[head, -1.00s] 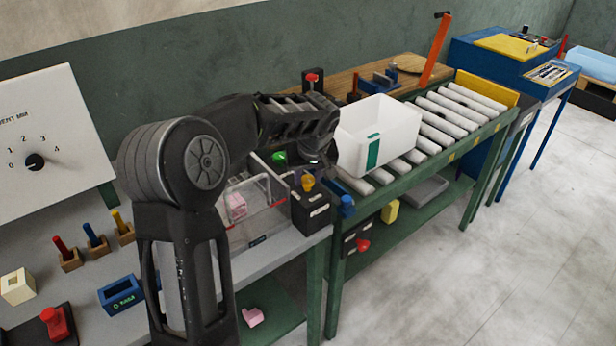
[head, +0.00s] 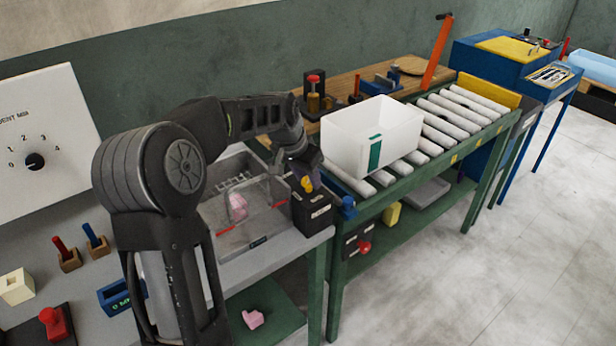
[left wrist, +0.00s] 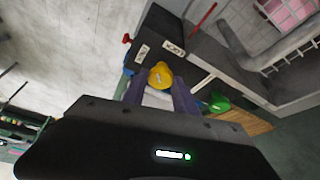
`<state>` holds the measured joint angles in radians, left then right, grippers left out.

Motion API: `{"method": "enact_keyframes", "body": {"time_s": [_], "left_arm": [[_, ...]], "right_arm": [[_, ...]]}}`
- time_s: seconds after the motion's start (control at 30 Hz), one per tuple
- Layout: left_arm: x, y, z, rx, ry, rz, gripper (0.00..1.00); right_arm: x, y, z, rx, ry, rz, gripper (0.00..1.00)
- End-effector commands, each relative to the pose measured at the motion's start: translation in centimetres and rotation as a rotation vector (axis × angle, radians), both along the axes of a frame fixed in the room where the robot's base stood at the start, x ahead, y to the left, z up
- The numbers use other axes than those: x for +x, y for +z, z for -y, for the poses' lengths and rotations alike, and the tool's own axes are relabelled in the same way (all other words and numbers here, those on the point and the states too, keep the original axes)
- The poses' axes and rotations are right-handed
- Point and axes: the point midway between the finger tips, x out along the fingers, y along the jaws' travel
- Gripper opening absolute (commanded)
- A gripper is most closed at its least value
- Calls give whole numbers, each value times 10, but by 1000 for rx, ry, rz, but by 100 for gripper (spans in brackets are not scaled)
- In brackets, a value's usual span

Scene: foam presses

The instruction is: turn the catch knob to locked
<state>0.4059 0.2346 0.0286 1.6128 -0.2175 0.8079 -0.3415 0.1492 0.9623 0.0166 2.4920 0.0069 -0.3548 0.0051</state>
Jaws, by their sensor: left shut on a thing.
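The yellow catch knob (head: 306,183) sits on top of a black box (head: 313,212) at the bench's right corner. The box has white labels, and in the left wrist view (left wrist: 172,26) one seems to read LOCK. My left gripper (head: 305,176) reaches down over the box and is shut on the yellow knob, which shows between the two fingers in the left wrist view (left wrist: 160,76). I cannot tell which setting the knob points to. My right gripper is in neither view.
A clear tray (head: 228,243) with a pink piece stands left of the box. A green knob (left wrist: 218,102) is close by in the left wrist view. A white bin (head: 345,140) on the roller conveyor (head: 450,118) stands to the right.

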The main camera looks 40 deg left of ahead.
Motion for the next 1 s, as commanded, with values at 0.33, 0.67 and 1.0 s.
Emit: {"method": "enact_keyframes", "body": {"time_s": [0.33, 0.67, 1.0], "left_arm": [[1, 0, -4, 1, -324, 2, 0], [2, 0, -4, 2, -582, 1, 0], [2, 0, -4, 3, -691, 1, 0]], "right_arm": [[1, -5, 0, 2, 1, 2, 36], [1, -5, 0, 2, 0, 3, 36], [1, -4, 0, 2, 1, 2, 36]]}}
